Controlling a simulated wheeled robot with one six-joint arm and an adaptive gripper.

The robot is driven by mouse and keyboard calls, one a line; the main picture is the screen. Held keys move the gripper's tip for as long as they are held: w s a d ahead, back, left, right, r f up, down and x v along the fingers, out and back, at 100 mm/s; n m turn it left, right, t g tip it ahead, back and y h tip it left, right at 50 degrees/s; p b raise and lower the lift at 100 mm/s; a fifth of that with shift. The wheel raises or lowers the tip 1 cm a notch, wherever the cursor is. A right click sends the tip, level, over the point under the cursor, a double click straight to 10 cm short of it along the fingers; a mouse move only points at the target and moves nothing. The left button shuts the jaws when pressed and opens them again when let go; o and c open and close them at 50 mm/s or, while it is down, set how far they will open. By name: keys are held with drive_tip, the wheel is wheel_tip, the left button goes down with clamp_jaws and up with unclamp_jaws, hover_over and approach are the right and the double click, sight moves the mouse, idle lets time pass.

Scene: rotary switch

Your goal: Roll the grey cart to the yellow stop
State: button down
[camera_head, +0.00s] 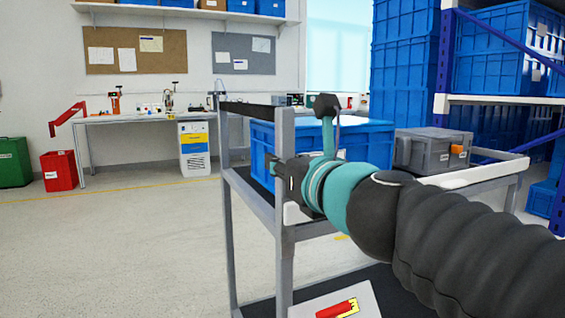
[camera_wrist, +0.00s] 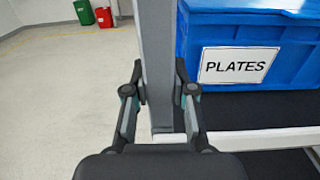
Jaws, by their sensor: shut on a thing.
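The grey cart (camera_head: 284,250) stands just in front of me, with grey metal posts and dark shelves. My gripper (camera_head: 281,178) is at its near upright post. In the wrist view, the two fingers of my gripper (camera_wrist: 159,95) sit on either side of the cart's post (camera_wrist: 157,50) and are shut on it. The post stands upright between them. My arm hides part of the cart's near side in the head view. I cannot make out a yellow stop in either view.
A blue bin labelled PLATES (camera_wrist: 290,60) and a grey case (camera_head: 425,150) ride on the cart. Open floor (camera_head: 110,250) lies to the left, crossed by a yellow line. A red bin (camera_head: 60,172) and workbench stand behind. Blue shelving (camera_head: 500,60) is at right.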

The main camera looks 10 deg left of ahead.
drive_tip(key=shift+w+d, duration=0.1)
drive_tip(key=shift+d, duration=0.05)
drive_tip(key=c, duration=0.9)
unclamp_jaws()
drive_tip(key=shift+w+d, duration=0.1)
drive_tip(key=shift+c, duration=0.2)
drive_tip(key=v, duration=1.2)
drive_tip(key=shift+r, duration=0.1)
